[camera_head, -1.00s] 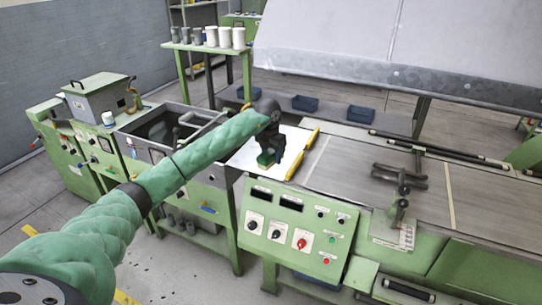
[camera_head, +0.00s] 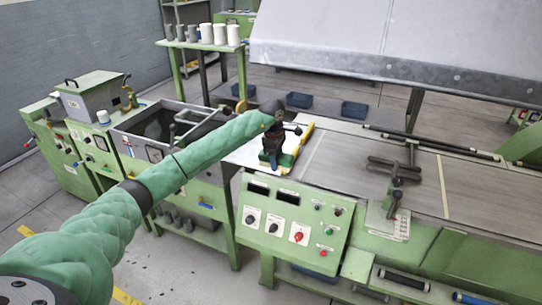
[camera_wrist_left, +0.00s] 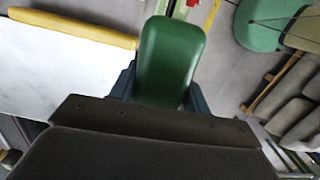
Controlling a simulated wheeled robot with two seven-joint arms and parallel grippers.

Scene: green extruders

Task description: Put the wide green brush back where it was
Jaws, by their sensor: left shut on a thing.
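The wide green brush (camera_wrist_left: 168,62) is held between the fingers of my left gripper (camera_wrist_left: 160,88) in the left wrist view. Its rounded green top faces the camera. In the head view my left gripper (camera_head: 275,158) is over the right part of the white board at the machine's left end. The green of the brush (camera_head: 287,160) shows low beside the fingers. I cannot tell whether the brush touches the surface below it. My right gripper does not show.
The white board (camera_head: 243,157) has a yellow strip (camera_head: 304,140) along its right edge; the strip also shows in the left wrist view (camera_wrist_left: 75,28). A control panel (camera_head: 292,222) with knobs stands in front. A conveyor bed (camera_head: 340,165) with a dark handle clamp (camera_head: 395,172) lies to the right.

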